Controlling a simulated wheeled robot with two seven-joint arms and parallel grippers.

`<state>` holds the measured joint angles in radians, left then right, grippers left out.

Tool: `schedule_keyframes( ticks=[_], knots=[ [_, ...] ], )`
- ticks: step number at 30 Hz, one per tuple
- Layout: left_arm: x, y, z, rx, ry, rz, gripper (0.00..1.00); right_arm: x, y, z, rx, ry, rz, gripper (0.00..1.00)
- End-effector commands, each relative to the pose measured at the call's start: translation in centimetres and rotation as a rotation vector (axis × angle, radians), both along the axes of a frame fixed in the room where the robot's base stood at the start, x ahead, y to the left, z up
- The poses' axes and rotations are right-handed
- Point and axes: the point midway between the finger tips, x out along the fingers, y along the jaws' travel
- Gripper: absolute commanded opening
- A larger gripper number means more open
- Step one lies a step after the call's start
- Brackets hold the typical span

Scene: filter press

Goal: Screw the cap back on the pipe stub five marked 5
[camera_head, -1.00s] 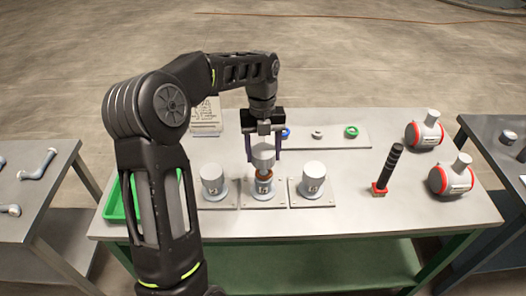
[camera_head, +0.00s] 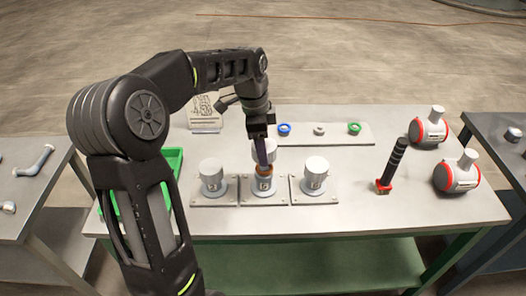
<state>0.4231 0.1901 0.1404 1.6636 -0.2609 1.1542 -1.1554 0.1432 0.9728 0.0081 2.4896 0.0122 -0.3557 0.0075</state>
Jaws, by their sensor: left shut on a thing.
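My left gripper (camera_head: 263,150) comes down over the middle stub and is shut on a light grey cap (camera_head: 271,149). One dark finger crosses in front of the cap. The middle pipe stub (camera_head: 263,186) stands upright on its square plate, with a small dark mark on its front that looks like a 5. An orange-brown band (camera_head: 265,170) shows at its top, just under the cap. I cannot tell whether cap and stub touch. My right gripper is not in view.
Capped stubs stand close on the left (camera_head: 211,177) and right (camera_head: 314,175). Behind lies a plate with a blue ring (camera_head: 284,129), a grey ring (camera_head: 319,130) and a green ring (camera_head: 354,128). A green tray (camera_head: 169,160) is left.

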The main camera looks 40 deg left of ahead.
Motion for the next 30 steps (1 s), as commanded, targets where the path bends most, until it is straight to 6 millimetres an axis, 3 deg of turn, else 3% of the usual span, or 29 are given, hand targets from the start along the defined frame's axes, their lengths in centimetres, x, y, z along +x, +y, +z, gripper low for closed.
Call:
schedule_keyframes(
  ticks=[11, 30],
  knots=[
    [-0.1, -0.2, -0.3, 0.001, -0.001, 0.632, 0.00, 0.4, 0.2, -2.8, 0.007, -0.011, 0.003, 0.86],
    [-0.1, -0.1, -6.7, 0.000, 0.000, 0.639, 0.00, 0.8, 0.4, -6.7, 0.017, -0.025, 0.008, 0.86]
  ],
)
